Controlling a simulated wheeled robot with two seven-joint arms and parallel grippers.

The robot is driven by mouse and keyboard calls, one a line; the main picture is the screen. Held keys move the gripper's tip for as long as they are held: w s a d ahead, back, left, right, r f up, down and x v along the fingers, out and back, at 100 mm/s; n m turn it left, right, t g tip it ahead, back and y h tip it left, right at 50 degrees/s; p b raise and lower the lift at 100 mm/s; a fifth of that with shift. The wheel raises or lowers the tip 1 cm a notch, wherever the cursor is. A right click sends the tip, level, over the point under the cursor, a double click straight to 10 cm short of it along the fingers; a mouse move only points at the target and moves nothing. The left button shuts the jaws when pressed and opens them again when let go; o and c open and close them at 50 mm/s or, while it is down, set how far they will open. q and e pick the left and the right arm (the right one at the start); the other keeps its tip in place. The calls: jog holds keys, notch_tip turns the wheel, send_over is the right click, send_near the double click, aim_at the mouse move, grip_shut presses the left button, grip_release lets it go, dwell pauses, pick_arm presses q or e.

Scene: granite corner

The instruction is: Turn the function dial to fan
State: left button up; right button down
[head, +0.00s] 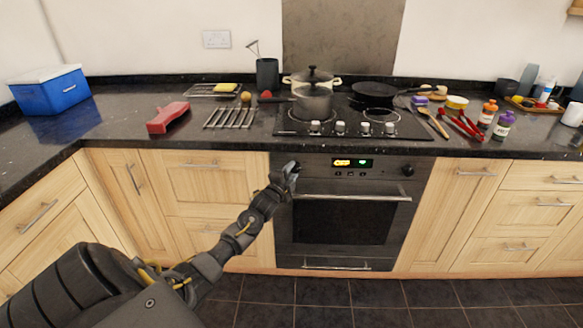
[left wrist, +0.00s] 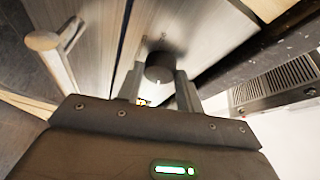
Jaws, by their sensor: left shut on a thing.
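The oven (head: 345,220) has a dark control panel with a lit display (head: 352,163). The function dial (left wrist: 160,68) is a round dark knob on the left of the panel, with a pale mark on its rim. My left gripper (head: 290,170) is at the panel's left end and covers most of that dial in the head view. In the left wrist view, the left gripper (left wrist: 160,88) has one finger on each side of the dial and is shut on it. The symbols around the dial are too small to read. My right gripper is not in view.
A second dial (head: 407,170) sits at the panel's right end. The oven's bar handle (head: 350,197) runs below the panel. The hob (head: 352,121) above carries a pot (head: 313,101) and a pan (head: 377,90). The floor (head: 330,292) in front is clear.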

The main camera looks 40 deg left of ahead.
pick_arm(q)
jog(key=m+g+p, duration=0.1)
jog(key=m+p, duration=0.1)
jog(key=p, duration=0.1)
jog(key=r+m+g+p, duration=0.1)
jog(key=m+p, duration=0.2)
jog(key=shift+d+m+g+p, duration=0.1)
jog(key=shift+m+g+p, duration=0.6)
jog(key=shift+m+p, duration=0.25)
jog(key=shift+w+m+y+p, duration=0.1)
jog(key=shift+m+y+p, duration=0.2)
jog(key=shift+m+p, duration=0.3)
jog(key=shift+m+g+p, duration=0.25)
jog(key=shift+g+p, duration=0.05)
jog(key=shift+g, duration=0.2)
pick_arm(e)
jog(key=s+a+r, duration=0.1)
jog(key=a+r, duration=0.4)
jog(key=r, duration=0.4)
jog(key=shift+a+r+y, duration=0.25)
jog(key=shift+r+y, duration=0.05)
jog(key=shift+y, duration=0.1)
pick_arm(q)
jog(key=o, duration=1)
jog(key=shift+d, duration=0.1)
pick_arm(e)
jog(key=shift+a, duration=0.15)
